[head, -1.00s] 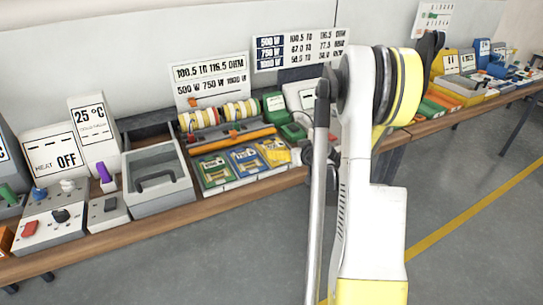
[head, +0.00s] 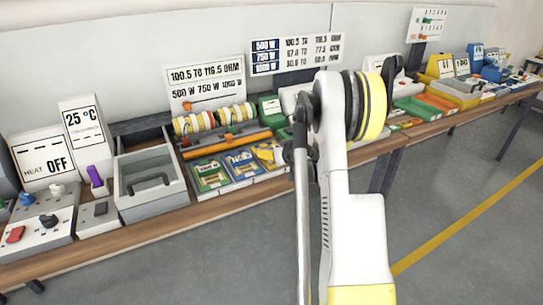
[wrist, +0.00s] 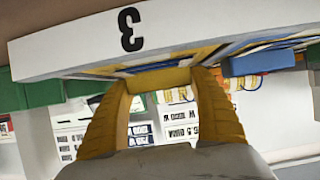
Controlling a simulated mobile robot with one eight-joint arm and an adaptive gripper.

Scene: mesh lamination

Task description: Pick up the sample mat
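Three flat cards lie side by side in a low rack on the bench in the head view: a green one (head: 211,176), a blue one (head: 243,163) and a yellow one (head: 266,152). I cannot tell which is the sample mat. My gripper is mostly hidden behind my arm in the head view, near the yellow card. In the wrist view my gripper's yellow fingers (wrist: 163,84) are apart, below a white edge (wrist: 120,40) marked 3. A yellow block (wrist: 158,79) shows between the fingertips; I cannot tell whether they touch it.
A grey drawer box (head: 150,186) stands left of the rack. Striped rolls (head: 213,119) and an orange bar (head: 228,142) lie behind the cards. Green (head: 415,107) and orange (head: 437,102) trays are to the right. The floor in front is clear.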

